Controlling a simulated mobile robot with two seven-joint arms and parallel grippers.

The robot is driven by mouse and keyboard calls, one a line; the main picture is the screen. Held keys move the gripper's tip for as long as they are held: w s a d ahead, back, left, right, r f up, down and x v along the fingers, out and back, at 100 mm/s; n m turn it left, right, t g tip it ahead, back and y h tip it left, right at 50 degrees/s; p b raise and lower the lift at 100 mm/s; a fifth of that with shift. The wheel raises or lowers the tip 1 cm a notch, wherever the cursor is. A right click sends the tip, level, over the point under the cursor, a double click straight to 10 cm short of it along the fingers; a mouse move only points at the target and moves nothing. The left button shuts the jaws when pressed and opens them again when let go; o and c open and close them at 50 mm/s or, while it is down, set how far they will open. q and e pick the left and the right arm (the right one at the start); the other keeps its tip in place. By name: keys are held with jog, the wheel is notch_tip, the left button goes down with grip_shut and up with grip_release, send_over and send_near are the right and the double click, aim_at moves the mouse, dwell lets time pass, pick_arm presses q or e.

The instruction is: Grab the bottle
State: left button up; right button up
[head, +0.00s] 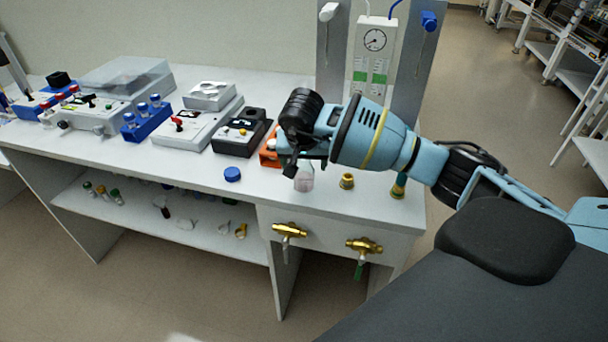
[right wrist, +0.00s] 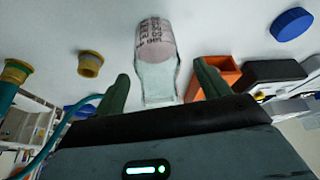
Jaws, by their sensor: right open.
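The bottle (head: 304,181) is small and clear with a pinkish-grey part. It stands on the white bench near its front edge in the head view, its upper part hidden by my right gripper (head: 303,164). In the right wrist view the bottle (right wrist: 157,60) shows dark print and lies between the two dark fingers of my right gripper (right wrist: 161,72). The fingers are open, with a visible gap to the bottle on each side. My left gripper is not in view.
A blue cap (head: 232,174) lies left of the bottle on the bench. An orange open box (right wrist: 216,75) stands close behind it. Brass fittings (head: 346,181) stand to its right. Brass valves (head: 289,231) stick out of the bench front. Instruments (head: 242,134) fill the bench leftward.

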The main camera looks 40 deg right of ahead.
jog(key=shift+c, duration=0.3)
jog(key=c, duration=1.1)
jog(key=shift+r, duration=0.2)
jog(key=shift+s+a+r+b, duration=0.15)
jog(key=shift+s+a+r, duration=0.6)
jog(key=shift+s+a, duration=1.1)
jog(key=shift+s+a+r+b, duration=0.15)
jog(key=shift+s+a+r, duration=0.6)
jog(key=shift+s+a, duration=1.1)
jog(key=shift+s+a+r+b, duration=0.15)
jog(key=shift+s+a+r, duration=0.6)
jog(key=shift+s+a, duration=1.1)
jog(key=shift+w+a, duration=0.35)
jog(key=shift+a, duration=0.15)
